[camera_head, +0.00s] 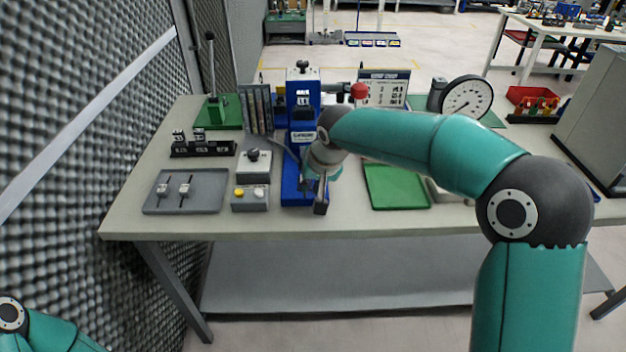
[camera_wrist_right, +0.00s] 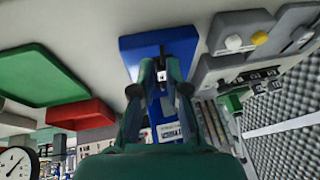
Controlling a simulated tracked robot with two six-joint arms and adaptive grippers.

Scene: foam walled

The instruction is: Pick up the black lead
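I cannot make out a clear black lead in either view. A thin dark line, perhaps a cable, (camera_head: 283,147) runs between the grey box with a black knob and the blue machine (camera_head: 303,90) in the head view. My right gripper (camera_head: 314,196) points down over the front of the machine's blue base (camera_head: 292,193). In the right wrist view, the fingers of the right gripper (camera_wrist_right: 160,66) stand apart, with the blue base (camera_wrist_right: 180,42) behind them and nothing clearly held. My left gripper is out of view; only part of the left arm shows at the lower left.
A grey tray (camera_head: 206,203) with two small fittings, a grey box with a black knob (camera_head: 254,164) and a button box (camera_head: 249,199) stand left of the machine.

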